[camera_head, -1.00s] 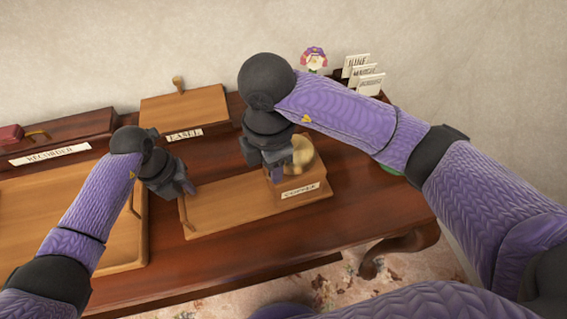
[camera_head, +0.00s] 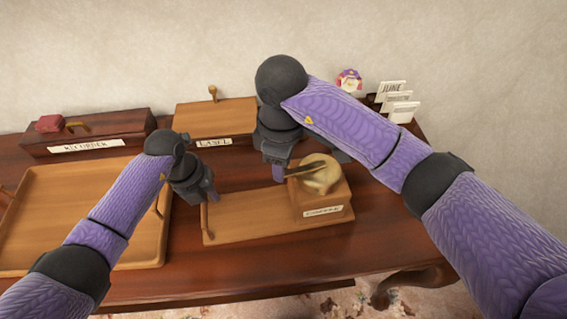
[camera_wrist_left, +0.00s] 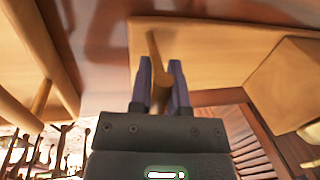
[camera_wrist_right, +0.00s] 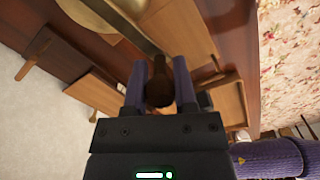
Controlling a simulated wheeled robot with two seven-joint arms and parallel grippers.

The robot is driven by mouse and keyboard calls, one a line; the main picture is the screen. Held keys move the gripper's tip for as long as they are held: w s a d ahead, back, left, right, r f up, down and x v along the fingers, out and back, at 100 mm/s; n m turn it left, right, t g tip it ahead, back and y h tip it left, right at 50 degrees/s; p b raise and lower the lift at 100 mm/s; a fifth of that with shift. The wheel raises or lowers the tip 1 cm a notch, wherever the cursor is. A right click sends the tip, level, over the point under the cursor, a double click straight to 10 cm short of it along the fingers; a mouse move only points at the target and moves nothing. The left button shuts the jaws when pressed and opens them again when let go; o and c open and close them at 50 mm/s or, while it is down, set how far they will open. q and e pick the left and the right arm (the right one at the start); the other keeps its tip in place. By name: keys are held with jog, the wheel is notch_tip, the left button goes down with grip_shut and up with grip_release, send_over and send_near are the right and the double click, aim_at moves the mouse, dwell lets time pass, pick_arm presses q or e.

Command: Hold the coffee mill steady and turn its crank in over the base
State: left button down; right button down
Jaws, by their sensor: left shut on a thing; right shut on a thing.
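The coffee mill is a wooden box with a "COFFEE" label (camera_head: 323,211) and a brass dome (camera_head: 322,181) on top, at the right end of a flat wooden base board (camera_head: 250,220). Its crank arm (camera_head: 305,169) reaches left from the dome, out over the board. My right gripper (camera_head: 279,173) is shut on the dark crank knob (camera_wrist_right: 159,90), left of the dome. My left gripper (camera_head: 210,194) is shut on an upright wooden peg (camera_wrist_left: 159,72) at the board's left end. The fingers partly hide both the peg and the knob.
A large wooden tray (camera_head: 60,262) lies left of the mill. A "RECORDER" box (camera_head: 88,128) and a "LABEL" box (camera_head: 215,115) stand behind. A card holder (camera_head: 397,100) and a small figure (camera_head: 349,80) are at the back right. The table's front edge is close.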

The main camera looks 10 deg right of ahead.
dwell(0.5)
jog(key=shift+c, duration=2)
grip_release()
